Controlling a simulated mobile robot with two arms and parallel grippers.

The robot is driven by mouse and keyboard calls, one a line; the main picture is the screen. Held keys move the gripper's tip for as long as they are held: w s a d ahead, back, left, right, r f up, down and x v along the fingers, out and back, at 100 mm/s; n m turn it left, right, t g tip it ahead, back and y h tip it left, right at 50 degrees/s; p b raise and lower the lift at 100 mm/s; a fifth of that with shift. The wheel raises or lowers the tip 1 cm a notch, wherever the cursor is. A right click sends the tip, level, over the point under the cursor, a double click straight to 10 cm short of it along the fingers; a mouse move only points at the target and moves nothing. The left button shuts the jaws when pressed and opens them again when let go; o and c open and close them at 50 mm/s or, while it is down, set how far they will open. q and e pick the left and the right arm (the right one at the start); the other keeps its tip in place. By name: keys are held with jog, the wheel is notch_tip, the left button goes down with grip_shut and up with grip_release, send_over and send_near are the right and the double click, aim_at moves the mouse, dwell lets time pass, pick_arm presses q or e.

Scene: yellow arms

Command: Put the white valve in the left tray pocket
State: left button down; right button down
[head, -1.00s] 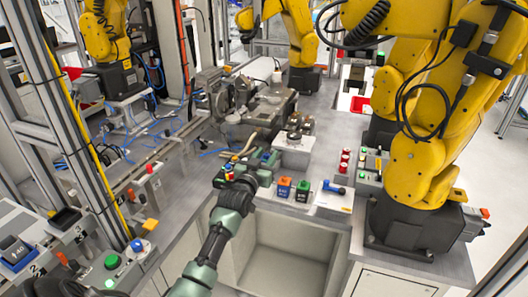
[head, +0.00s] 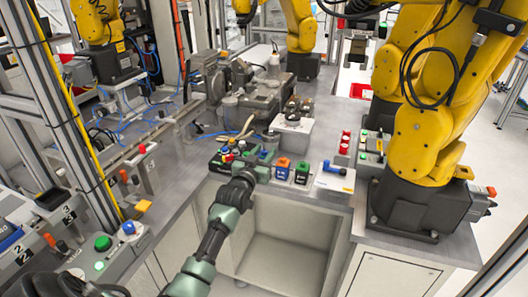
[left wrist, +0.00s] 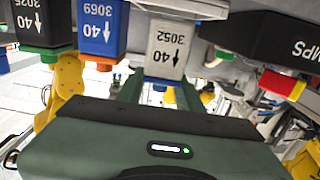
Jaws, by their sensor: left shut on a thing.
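My left gripper (head: 262,158) reaches over the front edge of the bench. In the left wrist view its green fingers (left wrist: 158,92) are shut on the white valve (left wrist: 168,45), marked 3052. The gripper hides most of this valve in the head view. To its right in the head view stand an orange-topped blue valve (head: 282,168) and a green-topped black valve (head: 302,173). The wrist view shows the blue valve (left wrist: 98,25) and black valve (left wrist: 40,22) on its left. I cannot make out the left tray pocket. My right gripper is not in view.
A black box marked MPS (left wrist: 285,38) is close by in the wrist view. A white plate with a blue-handled item (head: 334,178) lies right of the valves. Red parts (head: 345,140) and a large yellow arm (head: 420,150) stand farther right. An open recess (head: 285,240) is below the bench edge.

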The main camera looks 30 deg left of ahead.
aim_at(262, 159)
pick_arm(q)
jog(key=shift+f+b, duration=0.3)
jog(key=shift+f, duration=0.35)
dwell(0.5)
jog(key=c, duration=0.9)
grip_release()
jog(key=shift+o, duration=0.2)
jog(key=v, duration=0.7)
jog(key=shift+s+d, duration=0.1)
jog(key=shift+s, duration=0.3)
